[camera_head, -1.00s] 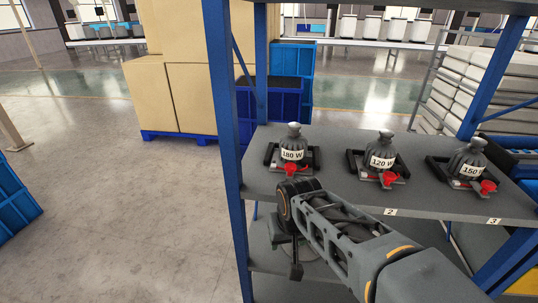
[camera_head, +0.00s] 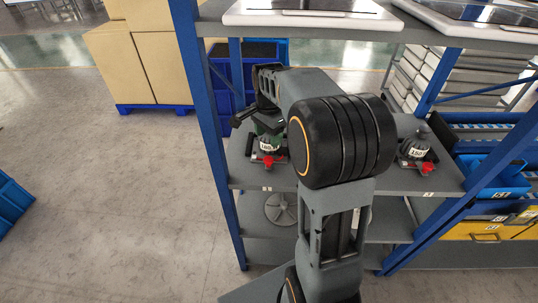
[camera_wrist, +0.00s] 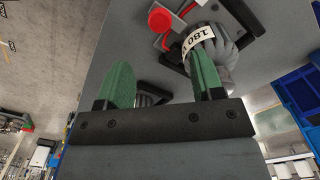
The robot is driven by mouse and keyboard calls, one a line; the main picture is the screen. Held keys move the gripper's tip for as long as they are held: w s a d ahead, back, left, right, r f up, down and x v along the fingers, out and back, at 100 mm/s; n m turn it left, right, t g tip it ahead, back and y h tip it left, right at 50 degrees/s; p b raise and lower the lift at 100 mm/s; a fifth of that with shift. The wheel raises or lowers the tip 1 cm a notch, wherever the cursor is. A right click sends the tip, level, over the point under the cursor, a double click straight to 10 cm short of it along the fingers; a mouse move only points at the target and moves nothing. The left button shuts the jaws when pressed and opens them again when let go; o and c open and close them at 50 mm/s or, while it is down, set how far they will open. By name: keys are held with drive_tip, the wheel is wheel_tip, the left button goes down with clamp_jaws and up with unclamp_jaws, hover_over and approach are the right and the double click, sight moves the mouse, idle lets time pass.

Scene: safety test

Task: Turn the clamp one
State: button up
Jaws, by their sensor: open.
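The left unit (camera_head: 268,147), a dark weight-shaped body with a white label reading 180 and a red knob (camera_head: 268,160), stands on the grey shelf (camera_head: 395,183). It also shows in the wrist view (camera_wrist: 228,58), tilted in the picture, with its red knob (camera_wrist: 160,20) at the top. My gripper (camera_head: 264,123) is just above and behind this unit's top. In the wrist view my gripper (camera_wrist: 164,80) is open with two green fingers apart; the right finger overlaps the dark body. Contact cannot be told. A similar unit (camera_head: 415,147) labelled 150 stands at the right; the middle one is hidden behind my arm.
An upper shelf with white-framed panels (camera_head: 312,14) lies above my arm. A blue rack post (camera_head: 207,120) stands close left. Blue bins (camera_head: 505,172) are at the right, cardboard boxes (camera_head: 125,62) at back left.

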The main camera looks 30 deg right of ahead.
sight(269, 159)
wheel_tip(269, 159, down, 10)
idle(0.4)
drive_tip(key=shift+c, duration=0.3)
drive_tip(key=c, duration=0.8)
drive_tip(key=shift+d, duration=0.15)
drive_tip(key=shift+c, duration=0.3)
